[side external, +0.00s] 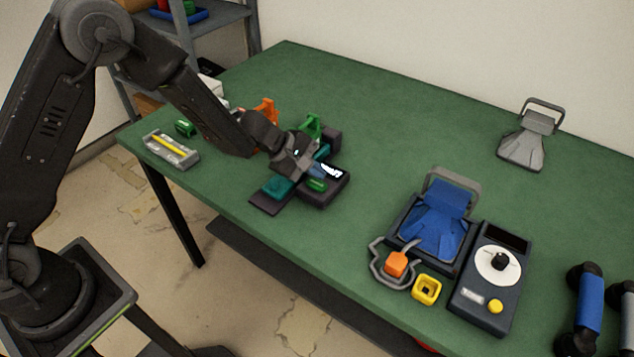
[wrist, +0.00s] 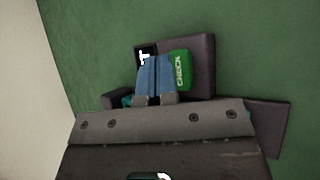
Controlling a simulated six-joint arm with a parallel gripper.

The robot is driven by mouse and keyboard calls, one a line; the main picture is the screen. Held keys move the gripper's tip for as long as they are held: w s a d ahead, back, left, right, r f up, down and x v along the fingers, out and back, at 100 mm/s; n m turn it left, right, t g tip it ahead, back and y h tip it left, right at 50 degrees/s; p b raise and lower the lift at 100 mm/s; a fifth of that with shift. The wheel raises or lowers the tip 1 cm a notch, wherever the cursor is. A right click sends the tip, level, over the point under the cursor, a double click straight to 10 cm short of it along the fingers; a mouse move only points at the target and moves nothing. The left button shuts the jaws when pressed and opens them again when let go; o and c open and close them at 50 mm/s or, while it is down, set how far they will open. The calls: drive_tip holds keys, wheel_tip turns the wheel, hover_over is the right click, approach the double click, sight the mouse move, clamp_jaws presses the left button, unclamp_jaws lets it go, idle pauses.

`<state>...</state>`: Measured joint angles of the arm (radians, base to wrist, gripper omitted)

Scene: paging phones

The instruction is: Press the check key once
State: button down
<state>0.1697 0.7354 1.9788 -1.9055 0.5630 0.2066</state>
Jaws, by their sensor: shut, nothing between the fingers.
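The check key (wrist: 181,70) is a green block with white "CHECK" lettering on a dark device (wrist: 204,60). In the side view the key (side external: 317,185) is a small green bar on the device's front part (side external: 325,198). A lit display (side external: 333,171) lies beyond it; in the wrist view it is partly hidden by my fingers (wrist: 146,50). My gripper (side external: 316,170) is shut and empty, with blue fingers (wrist: 154,62) side by side. The fingertips are over the device, just left of the key in the wrist view. I cannot tell whether they touch the device.
Orange (side external: 266,110) and green (side external: 311,126) holders stand behind my gripper. A grey tray with a yellow bar (side external: 171,149) is at left. A blue scoop-like piece (side external: 434,225), yellow block (side external: 426,290) and dial box (side external: 491,277) are at right. The table's back middle is clear.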

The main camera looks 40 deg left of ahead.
sight(316, 185)
drive_tip(key=shift+r, duration=2.3)
drive_tip(key=s+a+r+m+g, duration=0.1)
drive_tip(key=s+r+m, duration=0.9)
drive_tip(key=s+r, duration=0.55)
drive_tip(key=s+a+r+m+t+y, duration=0.1)
drive_tip(key=s+a+r+m+y, duration=0.2)
drive_tip(key=s+a+m+y, duration=0.3)
drive_tip(key=s+a+y, duration=0.1)
drive_tip(key=s+a, duration=0.3)
drive_tip(key=s, duration=0.4)
drive_tip(key=shift+s+r, duration=0.15)
drive_tip(key=shift+s, duration=0.15)
